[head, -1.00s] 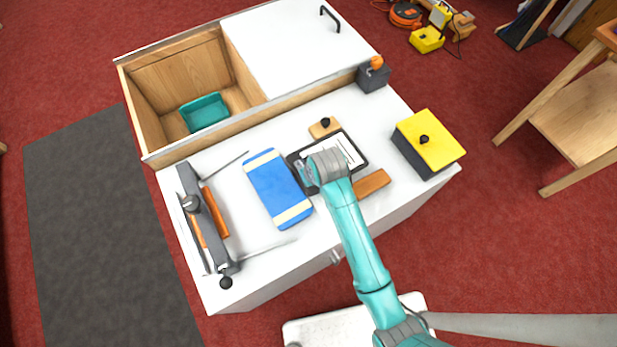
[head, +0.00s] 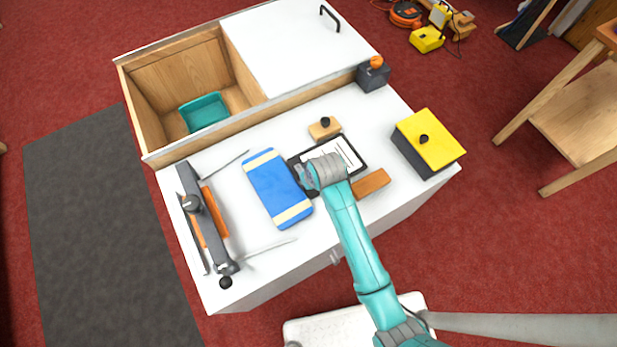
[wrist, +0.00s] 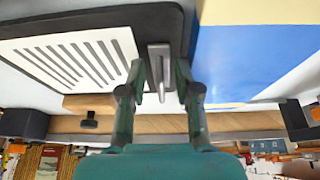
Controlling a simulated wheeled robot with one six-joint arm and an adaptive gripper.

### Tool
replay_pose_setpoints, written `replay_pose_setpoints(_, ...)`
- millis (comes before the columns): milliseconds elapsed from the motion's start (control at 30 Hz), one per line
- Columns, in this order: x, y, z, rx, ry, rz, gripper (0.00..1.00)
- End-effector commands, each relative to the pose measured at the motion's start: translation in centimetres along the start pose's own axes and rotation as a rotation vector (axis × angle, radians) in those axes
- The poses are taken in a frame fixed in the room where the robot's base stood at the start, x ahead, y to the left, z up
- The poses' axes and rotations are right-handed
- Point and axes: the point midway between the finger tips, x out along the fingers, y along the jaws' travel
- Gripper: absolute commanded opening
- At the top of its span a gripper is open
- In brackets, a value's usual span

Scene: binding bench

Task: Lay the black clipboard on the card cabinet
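The black clipboard (head: 356,170) with lined white paper lies flat, as far as I can tell, on the white top of the card cabinet (head: 237,177), between a blue board and an orange-brown block. In the wrist view the clipboard (wrist: 160,20) fills the upper left, its metal clip (wrist: 160,65) towards the right. My gripper (head: 308,177) is over the clip end in the head view and hides part of it. In the wrist view my gripper's fingers (wrist: 161,80) stand on both sides of the clip, with small gaps, so it looks open.
The blue board (head: 277,188) lies close left, the orange-brown block (head: 371,184) close right. A wooden block with a black knob (head: 325,128) sits just behind. A yellow-topped box (head: 430,140) stands right; a grey clamp tool (head: 207,225) lies left. Behind is an open wooden bin (head: 180,75).

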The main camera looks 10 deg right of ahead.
Motion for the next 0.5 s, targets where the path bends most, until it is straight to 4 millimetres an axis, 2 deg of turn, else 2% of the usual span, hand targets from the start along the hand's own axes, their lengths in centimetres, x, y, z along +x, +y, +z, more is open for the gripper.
replay_pose_setpoints(167,-2.0,0.0,-0.1,0.000,0.003,0.000,0.32)
replay_pose_setpoints(500,-8.7,0.0,-0.1,0.000,0.004,0.000,0.32)
